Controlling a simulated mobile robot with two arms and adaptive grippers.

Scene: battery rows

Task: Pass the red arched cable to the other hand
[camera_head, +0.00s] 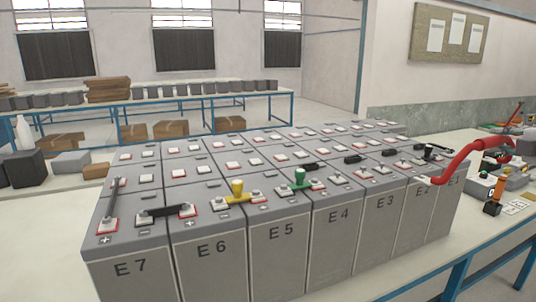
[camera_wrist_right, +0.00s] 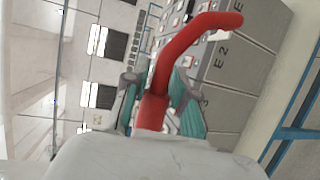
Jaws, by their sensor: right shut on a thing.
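The red arched cable (camera_head: 462,160) is in the air over the right end of the battery block in the head view. One end hangs down near the front edge of battery E2. My right gripper (camera_head: 503,153) is at the right of the picture, shut on the cable's other end. In the right wrist view, the red cable (camera_wrist_right: 185,45) rises from between the teal finger pads of my right gripper (camera_wrist_right: 157,105) and bends to the right. Its lower end is partly hidden by the gripper body. My left gripper is not in either view.
The battery block (camera_head: 280,240), labelled E1 to E7, fills the middle of the table. Yellow (camera_head: 237,190) and green (camera_head: 300,179) handled connectors stand on its front row. An orange-handled tool (camera_head: 497,190) and small parts lie at the right. The blue-framed table edge runs in front.

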